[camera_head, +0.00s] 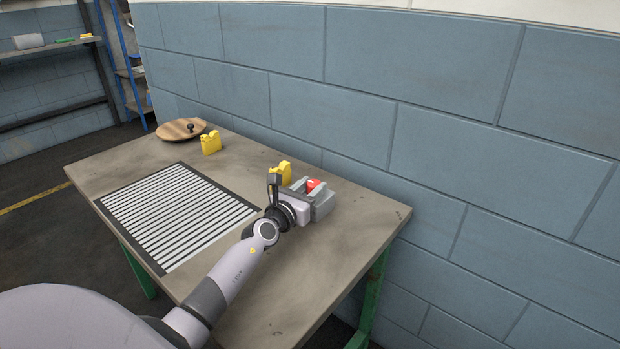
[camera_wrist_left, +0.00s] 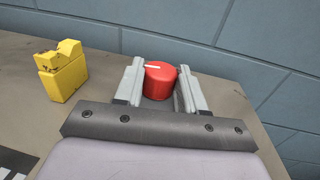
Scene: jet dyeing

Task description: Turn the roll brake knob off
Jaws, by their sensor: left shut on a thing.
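The red roll brake knob (camera_wrist_left: 160,82) sits between the two grey fingers of my left gripper (camera_wrist_left: 158,84) in the left wrist view. It has a white mark on its top edge, pointing left. The fingers stand on both sides of it, and the gripper is shut on it. In the head view the knob (camera_head: 313,185) shows as a small red patch at the left gripper (camera_head: 312,188), near the table's back right. The gripper hides the knob's base. My right gripper is not in view.
A yellow block (camera_head: 281,172) stands just left of the knob, and another yellow block (camera_head: 210,142) stands farther left. A striped panel (camera_head: 175,215) lies on the table (camera_head: 340,250). A blue block wall (camera_head: 440,90) runs behind.

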